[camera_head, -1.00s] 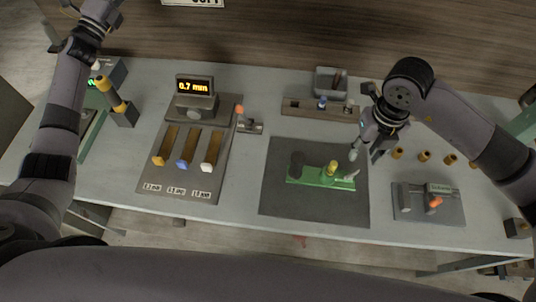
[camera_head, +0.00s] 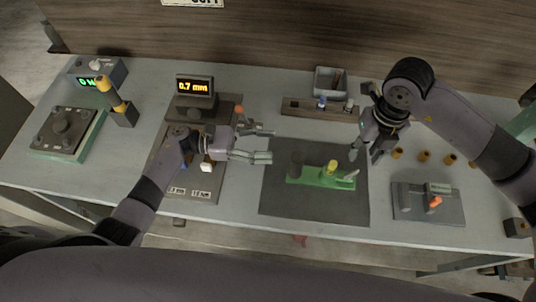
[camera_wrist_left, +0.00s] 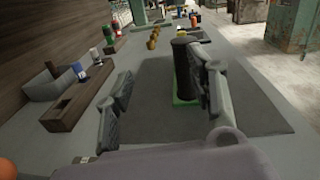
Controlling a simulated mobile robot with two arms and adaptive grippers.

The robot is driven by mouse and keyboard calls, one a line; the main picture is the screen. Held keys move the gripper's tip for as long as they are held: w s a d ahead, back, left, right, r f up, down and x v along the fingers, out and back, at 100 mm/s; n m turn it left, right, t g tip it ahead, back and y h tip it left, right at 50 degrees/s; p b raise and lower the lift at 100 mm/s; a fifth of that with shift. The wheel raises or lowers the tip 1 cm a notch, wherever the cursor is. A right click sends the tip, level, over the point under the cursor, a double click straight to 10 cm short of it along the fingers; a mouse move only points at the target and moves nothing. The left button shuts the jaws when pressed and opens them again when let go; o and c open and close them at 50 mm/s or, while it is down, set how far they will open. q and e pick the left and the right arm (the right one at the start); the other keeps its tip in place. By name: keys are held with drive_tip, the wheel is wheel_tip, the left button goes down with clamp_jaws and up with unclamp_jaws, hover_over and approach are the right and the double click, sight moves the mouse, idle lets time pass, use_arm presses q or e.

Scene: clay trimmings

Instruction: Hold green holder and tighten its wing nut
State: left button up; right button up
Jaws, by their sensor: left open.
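The green holder (camera_head: 309,179) lies on a dark grey mat (camera_head: 315,209). A dark upright cylinder (camera_head: 297,162) stands at its left end, a yellow wing nut (camera_head: 332,166) sits near its middle, and a light grey piece is at its right end. My left gripper (camera_head: 270,145) is open and empty, left of the holder and pointing at it. My right gripper (camera_head: 365,155) hangs above right of the holder, fingers apart and empty.
A gauge stand reading 0.7 mm (camera_head: 195,87) is behind my left arm. A wooden block with small parts (camera_head: 300,107) and a grey bin (camera_head: 330,80) stand behind the mat. A grey fixture plate (camera_head: 428,212) lies at right. The mat's front is clear.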

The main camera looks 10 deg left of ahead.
sight(297, 160)
use_arm(q)
drive_tip(key=s+d, duration=0.1)
drive_tip(key=s+d+f+m+g, duration=0.1)
drive_tip(key=shift+s+d+m+g, duration=0.15)
drive_tip(key=shift+s+m+g, duration=0.15)
drive_tip(key=shift+s, duration=0.1)
drive_tip(key=d, duration=0.6)
drive_tip(key=shift+d+f, duration=0.1)
drive_tip(key=shift+d, duration=0.3)
drive_tip(key=shift+c, duration=0.5)
clamp_jaws()
use_arm(e)
drive_tip(key=shift+c, duration=0.8)
